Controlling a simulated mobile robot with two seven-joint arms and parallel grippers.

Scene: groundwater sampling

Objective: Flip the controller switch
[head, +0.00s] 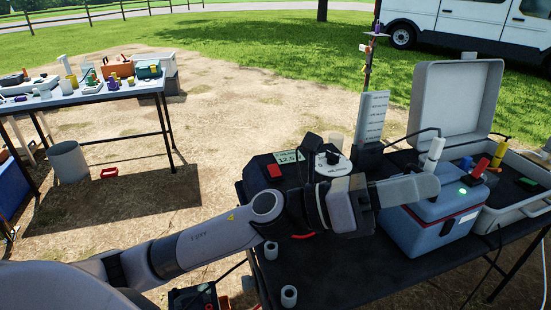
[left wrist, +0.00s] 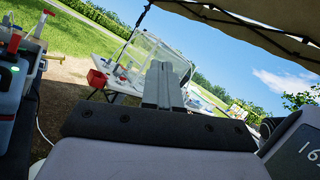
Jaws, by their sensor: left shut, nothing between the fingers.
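A black box with a pale label reading about 12.5 (head: 287,157) stands on the dark table, with a red switch-like part (head: 305,172) on it. To its right is a blue box (head: 428,232) with a green light (head: 462,190); it also shows at the left edge of the left wrist view (left wrist: 10,105). I cannot tell for certain which box is the controller. My left gripper (head: 432,186) is shut and empty, over the left part of the blue box's top; its fingers (left wrist: 160,85) are together in the left wrist view. My arm hides part of the black box.
A white disc (head: 333,164) sits behind my left wrist.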

